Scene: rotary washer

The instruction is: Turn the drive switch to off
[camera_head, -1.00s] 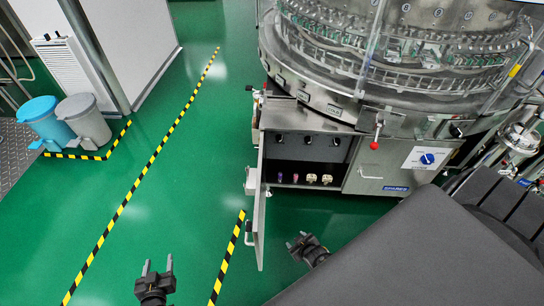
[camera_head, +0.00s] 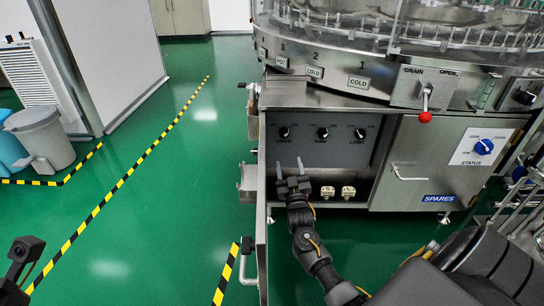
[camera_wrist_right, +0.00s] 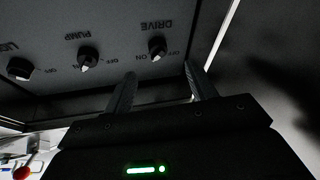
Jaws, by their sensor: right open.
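The drive switch (camera_head: 284,132) is a black round knob with a light pointer, leftmost on the grey panel inside the open cabinet. In the right wrist view the drive switch (camera_wrist_right: 157,46) appears upside down under the DRIVE label, with ON and OFF marks beside it. My right gripper (camera_head: 289,165) is open and empty, below the switch. In the wrist view its fingers (camera_wrist_right: 160,76) point toward the switch and look apart from it. A dark part of my left arm (camera_head: 25,250) shows at the lower left edge; its jaws cannot be made out.
The pump knob (camera_head: 322,133) and another knob (camera_head: 360,134) sit right of the drive switch. The open cabinet door (camera_head: 261,215) stands left of my right arm. Small pale items (camera_head: 348,192) lie on the cabinet floor. A blue status knob (camera_head: 484,147) is farther right.

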